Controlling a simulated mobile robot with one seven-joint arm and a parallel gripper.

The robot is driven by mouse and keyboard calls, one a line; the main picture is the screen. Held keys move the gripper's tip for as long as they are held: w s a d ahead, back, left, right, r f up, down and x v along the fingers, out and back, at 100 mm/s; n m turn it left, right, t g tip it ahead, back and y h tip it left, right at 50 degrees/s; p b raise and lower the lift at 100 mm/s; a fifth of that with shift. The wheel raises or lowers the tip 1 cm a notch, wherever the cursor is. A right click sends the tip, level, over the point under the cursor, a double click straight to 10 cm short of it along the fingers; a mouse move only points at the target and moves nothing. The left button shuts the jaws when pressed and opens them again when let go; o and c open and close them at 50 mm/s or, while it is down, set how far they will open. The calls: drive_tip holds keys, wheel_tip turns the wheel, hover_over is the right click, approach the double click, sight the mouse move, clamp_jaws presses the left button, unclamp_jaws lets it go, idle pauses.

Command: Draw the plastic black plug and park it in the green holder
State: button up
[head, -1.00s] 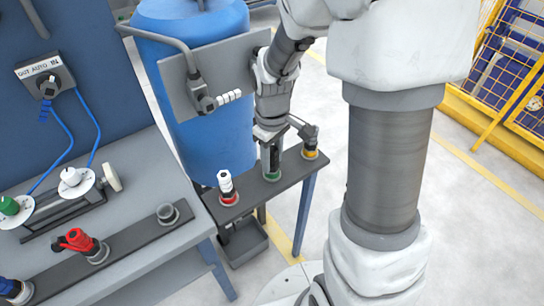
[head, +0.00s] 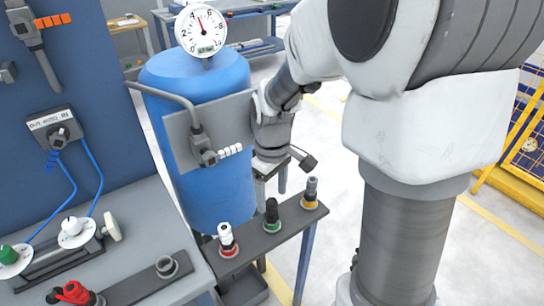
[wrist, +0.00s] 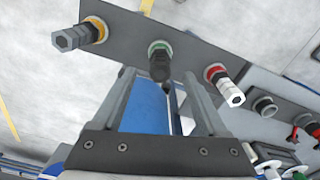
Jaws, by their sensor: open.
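The black plug (head: 271,210) stands upright in the green holder (head: 272,226), the middle one on a narrow grey shelf (head: 246,247). My gripper (head: 270,187) is open and empty just above the plug, its fingers pointing down and apart from it. In the wrist view the black plug (wrist: 160,66) shows between and beyond the open fingers (wrist: 159,80), with the green holder ring (wrist: 160,47) around its base.
A white plug (head: 226,237) stands in the red holder and a grey plug (head: 310,188) in the yellow one, either side of the black plug. A grey panel (head: 180,150) and blue tank (head: 215,185) stand close behind my gripper. A workbench with a red valve (head: 72,293) is at left.

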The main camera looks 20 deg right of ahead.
wheel_tip(320, 180, up, 11)
drive_tip(key=p, duration=0.2)
drive_tip(key=s+r+m+t+p, duration=0.5)
drive_tip(key=s+r+m+p, duration=0.1)
drive_tip(key=s+r, duration=0.8)
drive_tip(key=shift+m+t+p, duration=0.3)
drive_tip(key=shift+p, duration=0.5)
drive_tip(key=c, duration=0.4)
drive_tip(key=shift+a, duration=0.15)
